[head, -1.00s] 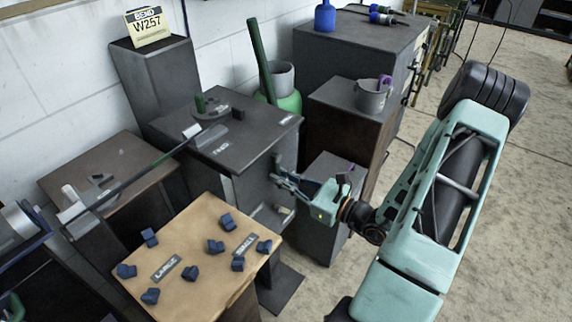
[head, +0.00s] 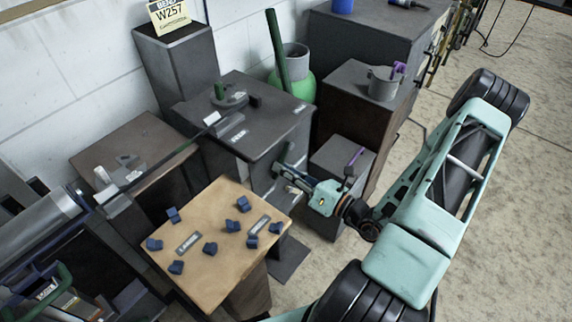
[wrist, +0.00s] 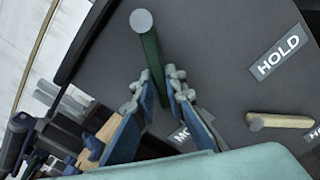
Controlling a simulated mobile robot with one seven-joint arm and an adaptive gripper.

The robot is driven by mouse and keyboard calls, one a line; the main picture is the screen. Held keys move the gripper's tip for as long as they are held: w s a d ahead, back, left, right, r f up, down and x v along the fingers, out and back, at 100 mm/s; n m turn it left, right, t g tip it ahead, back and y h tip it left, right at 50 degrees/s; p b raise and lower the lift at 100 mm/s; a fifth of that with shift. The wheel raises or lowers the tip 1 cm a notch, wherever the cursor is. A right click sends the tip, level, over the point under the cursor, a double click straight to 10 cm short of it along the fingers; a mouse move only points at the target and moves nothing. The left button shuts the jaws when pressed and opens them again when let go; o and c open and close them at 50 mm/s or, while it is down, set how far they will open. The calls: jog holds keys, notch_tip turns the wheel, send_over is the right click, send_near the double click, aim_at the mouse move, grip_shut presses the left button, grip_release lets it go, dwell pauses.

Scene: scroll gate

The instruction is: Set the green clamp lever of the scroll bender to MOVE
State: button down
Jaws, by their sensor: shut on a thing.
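The scroll bender (head: 262,112) is a dark grey cabinet with a black top. Its green clamp lever (wrist: 151,58), a dark green bar with a round grey end, stands out from a dark face in the wrist view. My gripper (wrist: 161,88) is shut on the lever, one finger on each side of the bar. In the head view my gripper (head: 287,175) is at the cabinet's right-hand side. A HOLD label (wrist: 279,52) is right of the lever. A label reading "MO" (wrist: 183,135) is partly hidden behind the right finger. I cannot tell which label the lever points to.
A beige peg (wrist: 282,121) sticks out to the right, beside another partly cut-off label. A wooden-topped stand (head: 215,270) with several blue blocks is in front of the bender. A low grey pedestal (head: 335,155) stands close behind my gripper.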

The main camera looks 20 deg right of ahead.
jog(key=shift+s+a, duration=0.1)
dwell(0.4)
jog(key=c, duration=2)
grip_release()
jog(key=shift+o, duration=0.2)
jog(key=v, duration=1.2)
